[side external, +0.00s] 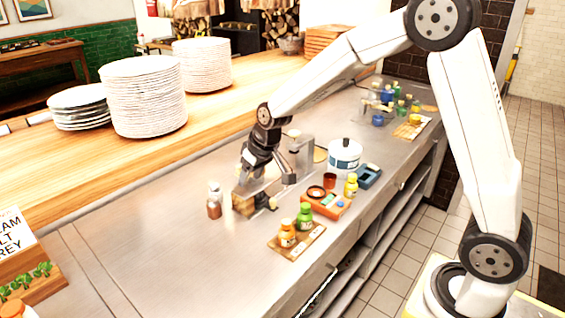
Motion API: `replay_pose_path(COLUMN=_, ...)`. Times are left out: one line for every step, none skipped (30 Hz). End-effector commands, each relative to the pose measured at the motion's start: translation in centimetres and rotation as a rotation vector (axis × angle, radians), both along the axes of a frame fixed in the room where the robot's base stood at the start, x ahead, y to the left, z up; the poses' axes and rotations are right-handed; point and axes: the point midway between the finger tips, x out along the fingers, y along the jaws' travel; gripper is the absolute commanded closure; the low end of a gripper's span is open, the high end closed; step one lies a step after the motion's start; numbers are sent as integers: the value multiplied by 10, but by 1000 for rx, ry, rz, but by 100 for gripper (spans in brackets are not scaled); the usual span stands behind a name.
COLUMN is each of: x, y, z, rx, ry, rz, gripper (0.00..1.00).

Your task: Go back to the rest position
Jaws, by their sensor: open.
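My gripper (268,175) is open and points down over the steel counter (150,235). It is just above and behind a small wooden block or box (245,203) with dark parts at its foot. Whether the fingers touch the box cannot be told from this view. My arm reaches in from the right, bent high over the counter.
A shaker bottle (214,200) stands left of the box. A board (297,238) with green and orange bottles lies in front. An orange scale (323,201), yellow bottle (351,186), white pot (344,156) and blue device (369,175) stand right. Plate stacks (143,95) fill the wooden shelf.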

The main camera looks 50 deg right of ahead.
Motion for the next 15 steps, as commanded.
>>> replay_pose_path(x=-15, y=0, z=-1, rx=-6, ry=10, rz=-3, gripper=41)
replay_pose_path(x=-24, y=-1, z=-2, rx=-11, ry=16, rz=-4, gripper=41)
replay_pose_path(x=-36, y=-2, z=-4, rx=-17, ry=24, rz=-4, gripper=41)
replay_pose_path(x=-44, y=-2, z=-5, rx=-22, ry=29, rz=-6, gripper=41)
replay_pose_path(x=-53, y=-3, z=-6, rx=-26, ry=36, rz=-7, gripper=41)
replay_pose_path(x=-65, y=-3, z=-8, rx=-31, ry=45, rz=-9, gripper=41)
replay_pose_path(x=-74, y=-4, z=-10, rx=-35, ry=50, rz=-9, gripper=41)
replay_pose_path(x=-83, y=-4, z=-11, rx=-39, ry=55, rz=-10, gripper=41)
replay_pose_path(x=-95, y=-5, z=-13, rx=-44, ry=63, rz=-12, gripper=41)
replay_pose_path(x=-105, y=-5, z=-15, rx=-48, ry=69, rz=-12, gripper=41)
replay_pose_path(x=-114, y=-6, z=-17, rx=-52, ry=75, rz=-12, gripper=41)
replay_pose_path(x=-126, y=-6, z=-19, rx=-56, ry=82, rz=-13, gripper=41)
replay_pose_path(x=-135, y=-7, z=-21, rx=-60, ry=87, rz=-13, gripper=41)
replay_pose_path(x=-144, y=-7, z=-23, rx=-63, ry=93, rz=-12, gripper=41)
replay_pose_path(x=-155, y=-7, z=-25, rx=-68, ry=99, rz=-12, gripper=41)
